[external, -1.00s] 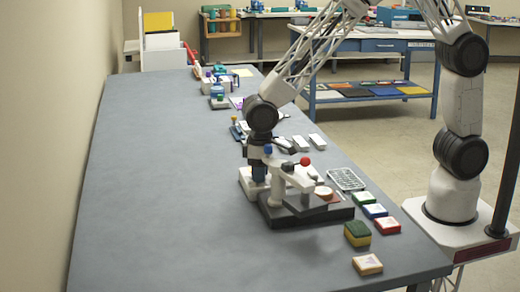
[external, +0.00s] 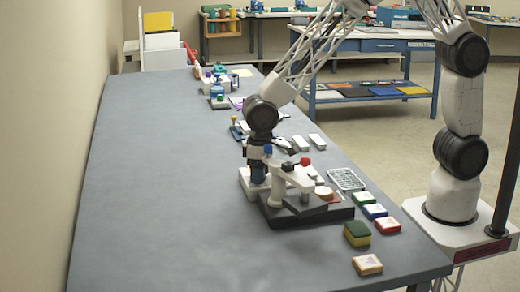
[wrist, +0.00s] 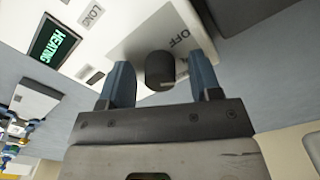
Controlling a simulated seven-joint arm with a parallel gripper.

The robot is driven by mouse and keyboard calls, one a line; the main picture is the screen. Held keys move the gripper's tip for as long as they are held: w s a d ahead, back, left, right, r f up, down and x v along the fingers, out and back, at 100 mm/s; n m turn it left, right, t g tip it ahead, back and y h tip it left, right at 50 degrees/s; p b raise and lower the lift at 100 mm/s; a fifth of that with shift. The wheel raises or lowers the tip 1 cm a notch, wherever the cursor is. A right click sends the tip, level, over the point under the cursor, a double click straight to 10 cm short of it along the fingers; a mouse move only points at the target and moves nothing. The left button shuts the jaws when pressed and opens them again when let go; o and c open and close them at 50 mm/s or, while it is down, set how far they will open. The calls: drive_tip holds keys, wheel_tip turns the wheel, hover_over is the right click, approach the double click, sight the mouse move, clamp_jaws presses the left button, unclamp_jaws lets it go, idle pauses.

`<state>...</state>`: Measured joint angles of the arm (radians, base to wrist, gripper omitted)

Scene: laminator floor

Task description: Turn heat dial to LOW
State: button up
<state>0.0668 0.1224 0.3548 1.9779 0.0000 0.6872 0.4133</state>
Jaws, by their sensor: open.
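The heat dial (wrist: 160,72) is a dark round knob on a white panel in the wrist view. My gripper (wrist: 161,64) is open, with one blue finger on each side of the dial. Small gaps show between the fingers and the knob, so I see no grip on it. The word OFF is printed on the panel beside the dial; no LOW mark is readable. A green-lit display (wrist: 53,42) reads HEATING. In the external view my gripper (external: 258,172) points down at the white machine (external: 247,183), and the dial is hidden there.
A black-based press with a red ball knob (external: 305,161) stands just in front of the machine, close to my gripper. Coloured pads (external: 357,233) and a clear tray (external: 347,179) lie to the right. The left of the grey table (external: 150,200) is clear.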

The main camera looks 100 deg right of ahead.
drive_tip(key=shift+r, duration=3.95)
drive_tip(key=shift+s+r, duration=0.1)
drive_tip(key=shift+s+r, duration=0.2)
drive_tip(key=s+a+r+n+t, duration=0.1)
drive_tip(key=s+r, duration=0.4)
drive_tip(key=s, duration=0.7)
drive_tip(key=s+a+r+n, duration=0.1)
drive_tip(key=s+r, duration=0.3)
drive_tip(key=s, duration=0.8)
drive_tip(key=s+a+r+n+t, duration=0.1)
drive_tip(key=s+r, duration=0.4)
drive_tip(key=s, duration=0.8)
drive_tip(key=shift+a+r+n+t, duration=0.3)
drive_tip(key=shift+a+n, duration=0.25)
drive_tip(key=shift+n, duration=0.55)
